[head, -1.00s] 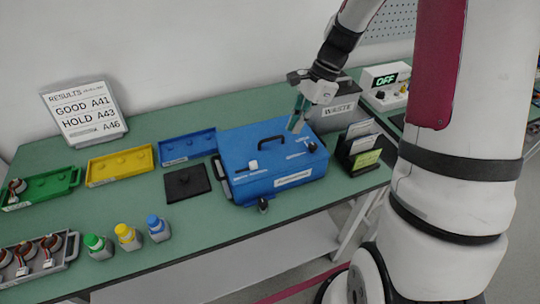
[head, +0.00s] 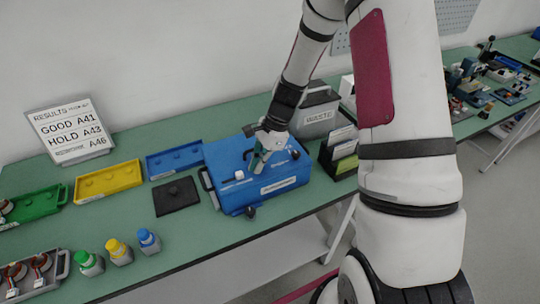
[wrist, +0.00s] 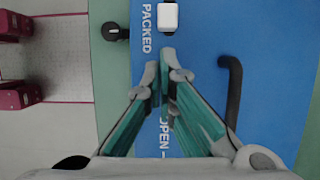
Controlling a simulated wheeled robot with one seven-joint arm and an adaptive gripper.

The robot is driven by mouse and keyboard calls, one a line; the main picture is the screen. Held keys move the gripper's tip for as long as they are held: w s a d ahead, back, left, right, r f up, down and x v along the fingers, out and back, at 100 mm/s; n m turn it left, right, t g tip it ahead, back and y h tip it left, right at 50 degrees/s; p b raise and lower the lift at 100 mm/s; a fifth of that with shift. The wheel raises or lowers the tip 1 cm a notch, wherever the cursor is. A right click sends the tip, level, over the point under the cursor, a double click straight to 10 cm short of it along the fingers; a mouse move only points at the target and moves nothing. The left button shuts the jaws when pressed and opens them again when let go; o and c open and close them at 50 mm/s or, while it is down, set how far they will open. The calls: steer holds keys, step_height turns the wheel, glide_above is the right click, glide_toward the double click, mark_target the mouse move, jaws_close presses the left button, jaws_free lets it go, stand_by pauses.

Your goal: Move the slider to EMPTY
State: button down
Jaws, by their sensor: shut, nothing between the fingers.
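The blue case (head: 233,197) stands on the green bench. A white slider knob (wrist: 168,17) sits on its lid, beside the word PACKED in the wrist view; it is also near the lid's left side in the head view (head: 239,175). No EMPTY label is readable. My gripper (wrist: 163,72) is shut and empty over the lid, between the white knob and the word OPEN. It also shows in the head view (head: 257,165), right of the knob and apart from it. My gripper hides part of the lid's markings.
A black handle (wrist: 232,100) arches beside my fingers on the lid. A black knob (wrist: 115,31) sticks out at the case's front edge. The grey WASTE bin (head: 317,117) and a black card rack (head: 340,152) stand right of the case. A black pad (head: 177,196) lies left.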

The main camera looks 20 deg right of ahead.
mark_target(237, 175)
steer(key=shift+a, duration=0.6)
steer(key=shift+a, duration=2.5)
steer(key=d, duration=0.4)
steer(key=shift+w+d+r, duration=0.15)
steer(key=shift+d+r, duration=0.05)
steer(key=shift+d, duration=0.05)
steer(key=b+v, duration=0.1)
steer(key=v, duration=0.8)
steer(key=shift+r, duration=0.25)
steer(key=shift+a, duration=0.15)
